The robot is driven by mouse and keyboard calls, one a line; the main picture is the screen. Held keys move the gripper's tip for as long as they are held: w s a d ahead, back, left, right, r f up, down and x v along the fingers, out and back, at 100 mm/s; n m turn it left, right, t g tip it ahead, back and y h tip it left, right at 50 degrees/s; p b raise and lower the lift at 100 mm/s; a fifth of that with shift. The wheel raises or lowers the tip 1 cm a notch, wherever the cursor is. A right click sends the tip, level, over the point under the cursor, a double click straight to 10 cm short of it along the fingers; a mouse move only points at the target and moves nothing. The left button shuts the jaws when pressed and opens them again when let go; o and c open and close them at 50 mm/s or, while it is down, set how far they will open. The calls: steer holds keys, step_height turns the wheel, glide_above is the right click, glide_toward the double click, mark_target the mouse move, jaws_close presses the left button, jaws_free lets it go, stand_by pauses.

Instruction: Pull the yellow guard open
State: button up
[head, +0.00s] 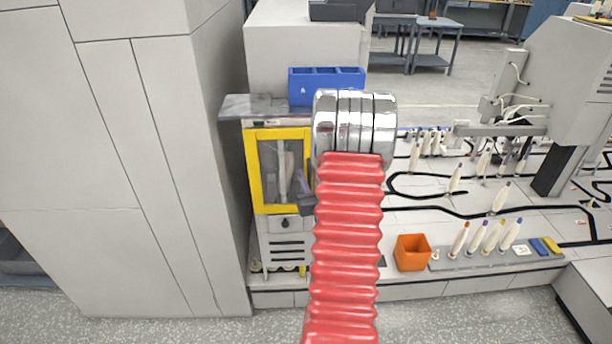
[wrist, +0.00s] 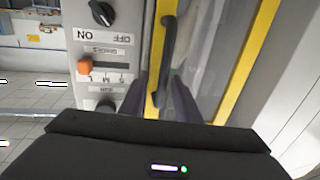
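The yellow guard (head: 254,170) is a yellow-framed clear panel on the front of a grey machine, left of my arm in the head view. It looks shut against the machine. My arm hides its right side. In the wrist view its yellow frame (wrist: 246,62) carries a black bar handle (wrist: 168,62). My gripper (wrist: 160,84) is open, with its purple fingers on either side of the lower part of the handle. A gap shows between the fingers and the handle. The gripper is small and partly hidden in the head view (head: 301,184).
A control panel with a black knob (wrist: 102,13) and an orange slider (wrist: 85,66) is beside the guard. A tall grey cabinet (head: 130,180) stands close on the left. A blue bin (head: 326,80) sits on top; an orange cup (head: 412,253) stands right.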

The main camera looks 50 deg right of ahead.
steer(key=shift+c, duration=0.2)
steer(key=shift+w+a, duration=0.1)
steer(key=shift+w, duration=0.05)
jaws_close()
